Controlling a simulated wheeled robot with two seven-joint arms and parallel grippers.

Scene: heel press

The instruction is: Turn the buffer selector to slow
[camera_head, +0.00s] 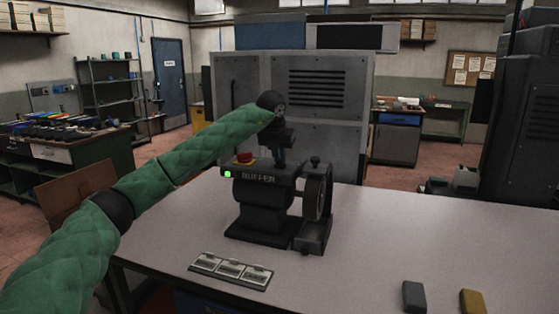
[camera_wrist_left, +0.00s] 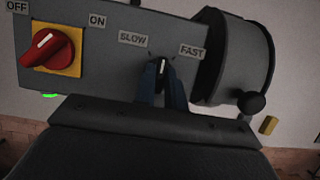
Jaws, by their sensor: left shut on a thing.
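The dark buffer machine (camera_head: 262,192) stands on the grey table. Its top panel (camera_wrist_left: 110,65) shows in the left wrist view, with a SLOW label (camera_wrist_left: 133,38) and a FAST label (camera_wrist_left: 191,51). The small black selector knob (camera_wrist_left: 162,65) sits between and below these labels. Its white mark points roughly straight up, between SLOW and FAST. My left gripper (camera_wrist_left: 163,88) has one finger on each side of the knob and is shut on it. In the head view my left gripper (camera_head: 281,157) comes down onto the machine's top; the knob is hidden there.
A red switch (camera_wrist_left: 47,48) on a yellow plate, marked OFF and ON, is beside the selector. A green light (camera_head: 228,174) is lit. The wheel (camera_head: 316,193) is at the machine's right. Three cards (camera_head: 230,270) and two blocks (camera_head: 414,296) lie on the table (camera_head: 400,235).

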